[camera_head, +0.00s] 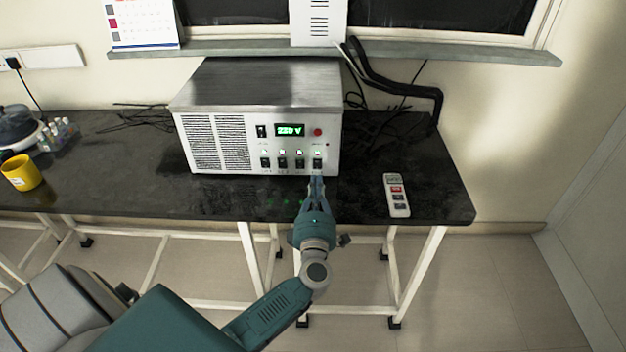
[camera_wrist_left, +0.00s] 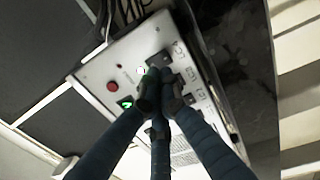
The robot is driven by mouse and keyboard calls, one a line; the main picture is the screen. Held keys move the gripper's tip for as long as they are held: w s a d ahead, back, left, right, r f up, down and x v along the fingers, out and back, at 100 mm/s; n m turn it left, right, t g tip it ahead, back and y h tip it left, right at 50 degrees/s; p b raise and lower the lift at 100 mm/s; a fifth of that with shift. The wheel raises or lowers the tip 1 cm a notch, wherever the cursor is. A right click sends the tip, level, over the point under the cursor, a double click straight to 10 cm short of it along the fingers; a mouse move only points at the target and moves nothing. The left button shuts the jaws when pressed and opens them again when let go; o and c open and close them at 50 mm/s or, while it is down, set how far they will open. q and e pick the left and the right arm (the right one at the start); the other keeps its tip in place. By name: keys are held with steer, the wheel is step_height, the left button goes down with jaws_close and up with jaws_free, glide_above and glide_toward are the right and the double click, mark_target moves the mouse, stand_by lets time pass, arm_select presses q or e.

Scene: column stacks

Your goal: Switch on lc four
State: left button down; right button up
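A metal power supply box (camera_head: 258,90) stands on the dark bench, with a lit green display (camera_head: 290,130) and a red button (camera_head: 318,132). Along its lower right front is a row of several dark switches with small lit lamps above. The rightmost switch (camera_head: 317,163) is in front of my left gripper (camera_head: 316,180). In the left wrist view my fingers (camera_wrist_left: 162,82) are drawn together close over the panel and hide part of the switch row. I cannot tell whether they touch a switch. The red button (camera_wrist_left: 112,86) also shows there. My right gripper is not in view.
A white remote-like device (camera_head: 397,195) lies on the bench (camera_head: 440,190) to the right. Black cables run behind the box. A yellow mug (camera_head: 20,172) and small bottles (camera_head: 58,133) stand at the far left. The bench front is mostly clear.

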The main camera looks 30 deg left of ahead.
arm_select(q)
steer(key=v, duration=0.9)
steer(key=shift+s+d+f+b, duration=0.1)
steer(key=shift+d+f+b, duration=0.05)
steer(key=shift+b, duration=0.25)
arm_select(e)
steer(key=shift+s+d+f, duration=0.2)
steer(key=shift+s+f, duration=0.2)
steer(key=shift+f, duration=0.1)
